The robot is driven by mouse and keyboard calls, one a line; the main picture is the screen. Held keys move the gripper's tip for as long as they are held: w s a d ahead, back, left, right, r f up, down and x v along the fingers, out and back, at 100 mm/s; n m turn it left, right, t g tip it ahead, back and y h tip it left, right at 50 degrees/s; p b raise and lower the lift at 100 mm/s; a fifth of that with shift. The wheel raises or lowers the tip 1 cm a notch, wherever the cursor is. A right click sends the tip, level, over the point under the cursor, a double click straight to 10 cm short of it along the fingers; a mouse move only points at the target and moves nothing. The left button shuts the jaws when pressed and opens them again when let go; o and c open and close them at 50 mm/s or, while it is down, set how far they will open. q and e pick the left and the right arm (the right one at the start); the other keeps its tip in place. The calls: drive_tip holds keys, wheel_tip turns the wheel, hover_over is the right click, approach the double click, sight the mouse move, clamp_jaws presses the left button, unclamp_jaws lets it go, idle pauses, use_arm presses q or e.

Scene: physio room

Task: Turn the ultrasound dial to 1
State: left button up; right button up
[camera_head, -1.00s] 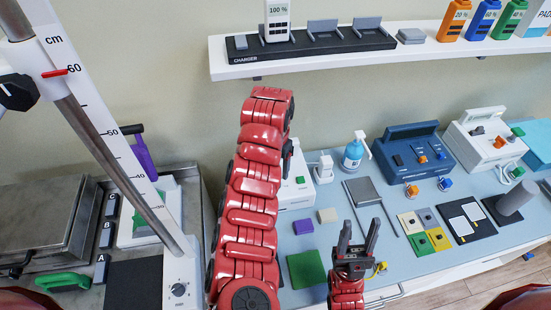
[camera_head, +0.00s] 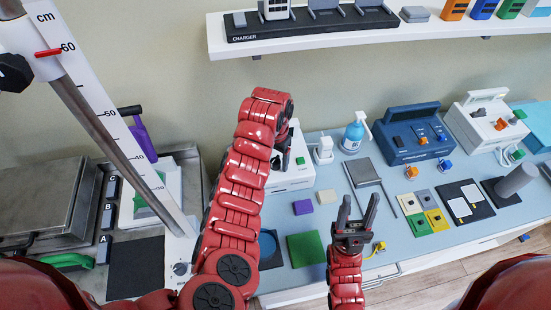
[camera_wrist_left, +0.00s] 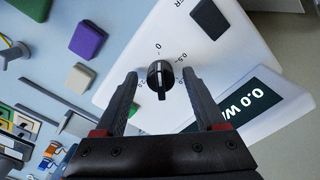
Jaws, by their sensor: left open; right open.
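The white ultrasound unit (camera_head: 295,178) stands on the counter, partly hidden behind my left arm in the head view. In the left wrist view the white unit (camera_wrist_left: 220,45) shows its black dial (camera_wrist_left: 160,80), a scale with 0 and 0.5 marks, and a dark display (camera_wrist_left: 262,98) reading 0.0 W. My left gripper (camera_wrist_left: 159,74) is open, with one finger on either side of the dial; I cannot tell whether they touch it. In the head view my left gripper (camera_head: 281,152) is small and partly hidden. My right gripper (camera_head: 357,208) is open and empty, above the counter's front.
A purple block (camera_head: 303,207), a beige block (camera_head: 327,196) and a green pad (camera_head: 306,249) lie in front of the unit. A pump bottle (camera_head: 354,135) and a blue device (camera_head: 410,135) stand to the right. A shelf (camera_head: 300,44) with a charger hangs above. A height scale (camera_head: 95,110) stands left.

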use_arm(q)
drive_tip(key=shift+w, duration=0.1)
drive_tip(key=shift+c, duration=0.6)
clamp_jaws()
drive_tip(key=shift+a, duration=0.1)
